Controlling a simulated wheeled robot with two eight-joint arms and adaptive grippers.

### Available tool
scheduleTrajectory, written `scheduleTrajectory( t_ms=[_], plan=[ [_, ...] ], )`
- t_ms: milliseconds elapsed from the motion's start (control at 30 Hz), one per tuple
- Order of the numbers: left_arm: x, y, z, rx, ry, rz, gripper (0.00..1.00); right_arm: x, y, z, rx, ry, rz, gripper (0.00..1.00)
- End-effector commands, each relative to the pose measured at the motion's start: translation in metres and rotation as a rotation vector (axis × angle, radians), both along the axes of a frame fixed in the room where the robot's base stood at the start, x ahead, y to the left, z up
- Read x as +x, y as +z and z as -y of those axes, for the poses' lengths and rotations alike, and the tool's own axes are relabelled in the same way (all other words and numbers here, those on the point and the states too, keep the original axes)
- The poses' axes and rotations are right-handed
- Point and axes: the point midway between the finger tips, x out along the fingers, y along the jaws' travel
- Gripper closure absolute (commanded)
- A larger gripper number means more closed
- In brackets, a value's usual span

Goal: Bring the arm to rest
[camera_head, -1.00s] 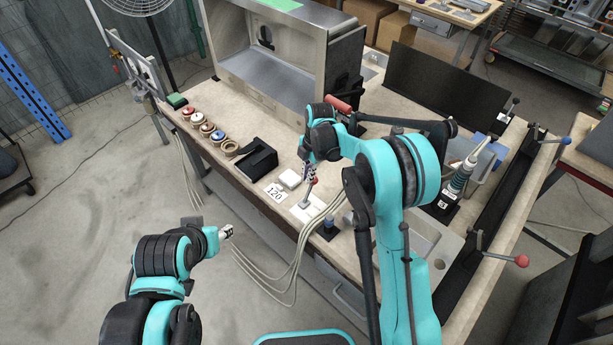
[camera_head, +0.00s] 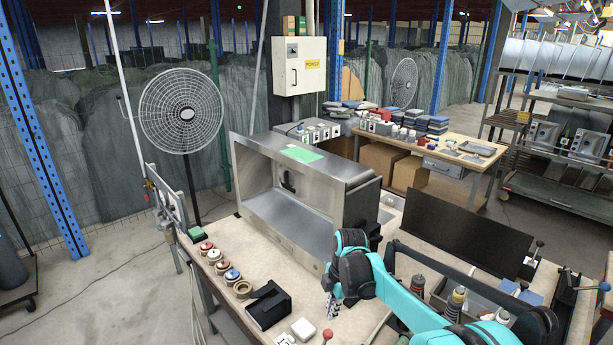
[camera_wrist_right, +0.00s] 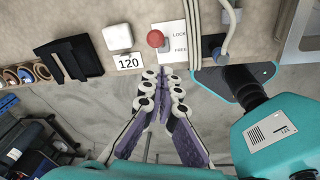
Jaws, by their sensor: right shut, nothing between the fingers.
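My right arm (camera_head: 385,285) in teal and black reaches over the front of the bench in the head view. Its gripper (camera_head: 332,308) points down near a red-knobbed lever (camera_head: 328,333). In the right wrist view the purple-padded fingers (camera_wrist_right: 163,78) are together at the tips with nothing between them. There the red knob (camera_wrist_right: 156,39) stands apart, beyond the fingertips, on a white plate marked LOCK and FREE. My left gripper is outside both current views.
A black bracket (camera_head: 268,305), a white box (camera_head: 303,328) and several round pots (camera_head: 223,267) line the bench's front edge. A metal sink-like box (camera_head: 300,215) stands behind them. A black panel (camera_head: 450,235) stands to the right. In the wrist view grey cables (camera_wrist_right: 194,35) run beside the lever plate.

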Motion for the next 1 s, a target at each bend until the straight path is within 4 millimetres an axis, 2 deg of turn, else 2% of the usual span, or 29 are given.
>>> scheduleTrajectory(
  t_ms=[100,200,467,633,800,1000],
  plan=[
    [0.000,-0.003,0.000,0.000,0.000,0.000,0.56,-0.027,0.027,0.016,0.009,-0.216,0.041,1.00],
    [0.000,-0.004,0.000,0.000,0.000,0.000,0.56,-0.050,0.045,0.028,0.027,-0.403,0.077,1.00],
    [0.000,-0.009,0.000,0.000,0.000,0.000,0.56,-0.117,0.073,0.057,0.119,-0.884,0.165,1.00],
    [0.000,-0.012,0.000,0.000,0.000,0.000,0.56,-0.162,0.076,0.074,0.215,-1.189,0.215,1.00],
    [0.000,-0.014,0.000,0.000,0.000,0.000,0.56,-0.203,0.067,0.088,0.337,-1.479,0.253,1.00],
    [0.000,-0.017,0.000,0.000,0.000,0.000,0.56,-0.237,0.050,0.099,0.477,-1.735,0.275,1.00]
  ],
)
